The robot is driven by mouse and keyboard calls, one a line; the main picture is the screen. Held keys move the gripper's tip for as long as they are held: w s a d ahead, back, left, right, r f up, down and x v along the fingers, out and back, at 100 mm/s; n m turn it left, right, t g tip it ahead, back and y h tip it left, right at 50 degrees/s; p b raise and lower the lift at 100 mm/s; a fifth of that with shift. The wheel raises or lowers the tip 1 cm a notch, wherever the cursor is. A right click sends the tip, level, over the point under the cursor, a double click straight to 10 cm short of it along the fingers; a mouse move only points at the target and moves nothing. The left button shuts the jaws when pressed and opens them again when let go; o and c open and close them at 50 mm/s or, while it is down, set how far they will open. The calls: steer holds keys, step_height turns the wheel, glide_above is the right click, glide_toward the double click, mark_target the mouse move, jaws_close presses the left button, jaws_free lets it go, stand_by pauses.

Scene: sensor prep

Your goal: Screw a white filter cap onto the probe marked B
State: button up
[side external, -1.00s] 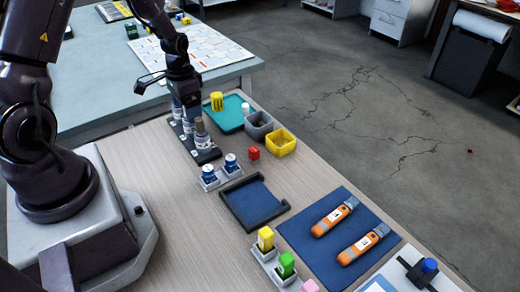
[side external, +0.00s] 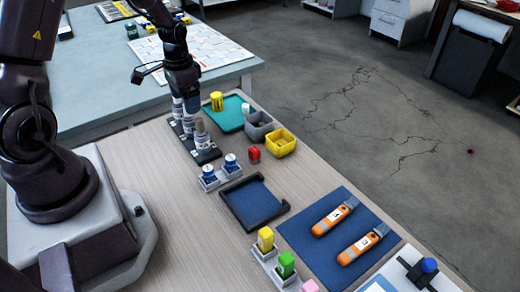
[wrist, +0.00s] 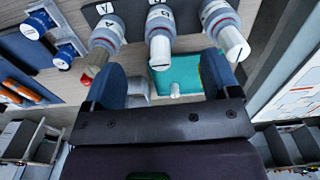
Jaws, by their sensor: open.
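Three grey-and-white probes stand in a dark rack (side external: 207,157). In the wrist view the middle probe (wrist: 160,47) has a label that looks like B and a white top end. The left probe (wrist: 108,35) is marked A; the right probe (wrist: 226,32) has a label I cannot read surely. My gripper (wrist: 160,65) is open, its two blue fingers on either side of the middle probe's white end; contact cannot be told. In the side view my gripper (side external: 184,90) is over the rack's far part, partly hiding the probes.
A yellow cylinder (side external: 217,101) stands on the tray. A blue mat (side external: 318,250) carries two orange devices.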

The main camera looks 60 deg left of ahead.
steer(key=shift+r, duration=2.3)
steer(key=s+d+r+t, duration=0.2)
steer(key=s+d+r, duration=0.3)
steer(key=d+r, duration=0.4)
steer(key=s+d+r+t, duration=0.3)
steer(key=s+d+r, duration=0.3)
steer(key=d+r, duration=0.4)
steer(key=shift+d+r+t, duration=0.15)
steer(key=shift+d+t, duration=0.05)
steer(key=shift+t, duration=0.1)
